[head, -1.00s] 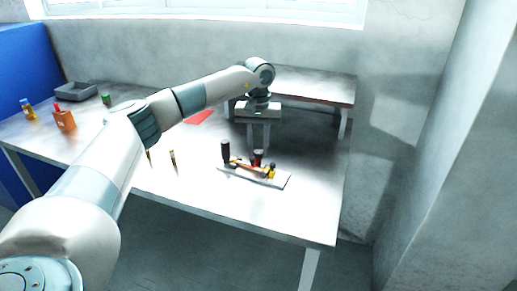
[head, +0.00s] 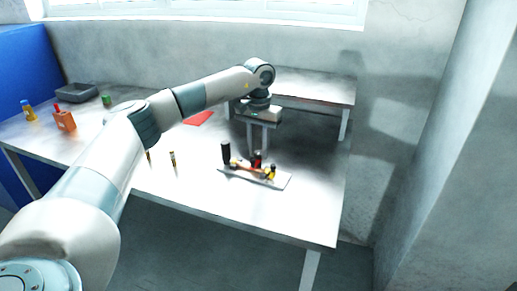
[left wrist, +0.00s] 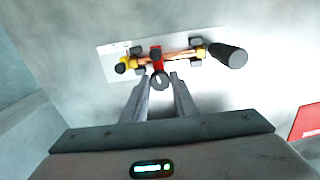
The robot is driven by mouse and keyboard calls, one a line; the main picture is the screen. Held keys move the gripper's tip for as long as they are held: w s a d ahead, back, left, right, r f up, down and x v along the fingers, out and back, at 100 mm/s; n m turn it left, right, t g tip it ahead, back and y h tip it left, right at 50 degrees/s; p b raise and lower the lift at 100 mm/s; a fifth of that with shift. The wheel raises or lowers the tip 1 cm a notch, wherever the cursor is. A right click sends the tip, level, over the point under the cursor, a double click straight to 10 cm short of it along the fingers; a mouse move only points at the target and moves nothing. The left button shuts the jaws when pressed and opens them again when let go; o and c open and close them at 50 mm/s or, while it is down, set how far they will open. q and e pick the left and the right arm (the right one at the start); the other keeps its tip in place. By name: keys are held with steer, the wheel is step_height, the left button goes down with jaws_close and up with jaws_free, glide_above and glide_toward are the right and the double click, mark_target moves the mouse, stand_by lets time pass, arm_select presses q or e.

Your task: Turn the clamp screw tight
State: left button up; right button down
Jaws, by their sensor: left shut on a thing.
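The clamp is mounted on a pale base plate (head: 282,182) near the front right of the table. It has a tall black handle (head: 226,152) at its left, which also shows in the wrist view (left wrist: 229,56), with yellow and orange parts along the plate. The clamp screw, with a dark round head (left wrist: 160,82) and red below it, stands near the middle of the plate. My left gripper (left wrist: 159,80) points down over the plate, its two fingers on either side of the screw head and shut on it. My right gripper is not in view.
A low raised bench (head: 310,88) stands behind the gripper against the wall. A red sheet (head: 199,118), an orange bottle (head: 64,122), a yellow bottle (head: 28,110) and a grey tray (head: 76,93) lie further left. Two small upright pins stand left of the plate.

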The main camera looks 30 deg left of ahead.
mark_target(259, 153)
arm_select(q)
steer(key=o, duration=1)
steer(key=shift+o, duration=0.2)
steer(key=shift+r, duration=0.7)
step_height(259, 153, up, 16)
steer(key=b, duration=0.1)
steer(key=shift+b, duration=0.3)
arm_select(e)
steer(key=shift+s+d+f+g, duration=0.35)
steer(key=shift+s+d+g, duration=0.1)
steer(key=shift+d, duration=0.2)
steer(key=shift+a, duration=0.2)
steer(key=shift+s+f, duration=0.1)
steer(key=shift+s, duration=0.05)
